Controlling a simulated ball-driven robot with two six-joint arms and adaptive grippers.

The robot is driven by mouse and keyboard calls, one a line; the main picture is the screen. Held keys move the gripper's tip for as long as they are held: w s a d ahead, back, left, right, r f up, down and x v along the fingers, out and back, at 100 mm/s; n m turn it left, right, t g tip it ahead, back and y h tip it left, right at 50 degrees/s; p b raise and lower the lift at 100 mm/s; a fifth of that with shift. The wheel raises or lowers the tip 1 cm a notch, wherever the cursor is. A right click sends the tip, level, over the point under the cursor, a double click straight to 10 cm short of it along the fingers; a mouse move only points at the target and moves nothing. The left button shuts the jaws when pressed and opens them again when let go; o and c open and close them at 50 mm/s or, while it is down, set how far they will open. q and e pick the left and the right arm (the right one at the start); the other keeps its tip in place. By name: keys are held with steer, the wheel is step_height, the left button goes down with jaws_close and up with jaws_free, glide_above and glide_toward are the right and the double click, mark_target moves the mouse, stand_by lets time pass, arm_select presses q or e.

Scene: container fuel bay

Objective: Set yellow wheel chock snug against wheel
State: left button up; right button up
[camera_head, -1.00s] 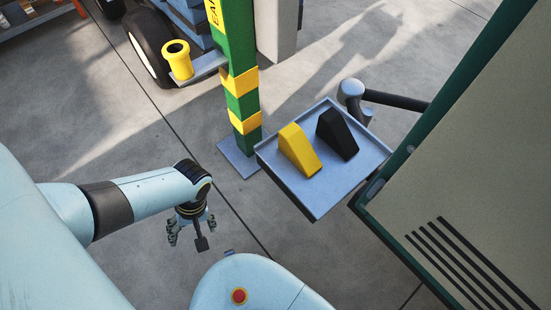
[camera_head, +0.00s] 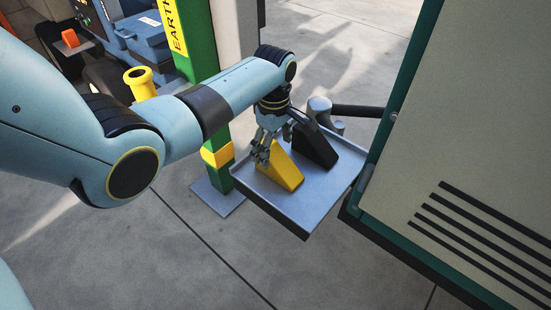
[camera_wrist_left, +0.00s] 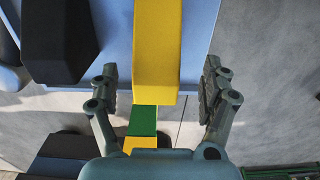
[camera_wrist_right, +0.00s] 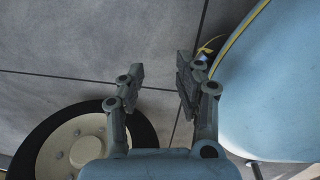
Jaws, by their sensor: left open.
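The yellow wheel chock (camera_head: 283,172) lies on a grey-blue tray (camera_head: 280,216), beside a black chock (camera_head: 316,147). My left gripper (camera_head: 264,150) is open at the yellow chock's back end. In the left wrist view the yellow chock (camera_wrist_left: 157,45) lies between and beyond the spread fingers (camera_wrist_left: 160,85), with gaps on both sides. A dark-tyred wheel (camera_head: 108,76) is partly hidden behind my left arm. In the right wrist view, my right gripper (camera_wrist_right: 158,76) is open and empty, and a wheel with a cream hub (camera_wrist_right: 72,148) shows below left.
A green and yellow post (camera_head: 216,152) stands left of the tray. A yellow cup-like holder (camera_head: 140,82) is near the wheel. A large cabinet (camera_head: 470,150) with dark slots stands close on the right. A dark bar (camera_head: 357,111) runs behind the tray. Floor in front is clear.

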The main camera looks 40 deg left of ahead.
mark_target(275, 153)
arm_select(q)
step_height(275, 153, down, 4)
steer(key=b, duration=0.2)
steer(key=shift+w+f+b, duration=0.15)
steer(key=shift+f+b, duration=0.05)
steer(key=shift+b, duration=0.1)
steer(key=shift+f, duration=0.4)
arm_select(e)
steer(key=shift+w+d+f, duration=0.3)
steer(key=shift+w+f, duration=0.15)
steer(key=shift+f, duration=0.05)
steer(key=shift+w+d+f, duration=0.25)
steer(key=shift+w+f, duration=0.15)
steer(key=shift+f, duration=0.1)
arm_select(q)
steer(key=shift+r, duration=0.1)
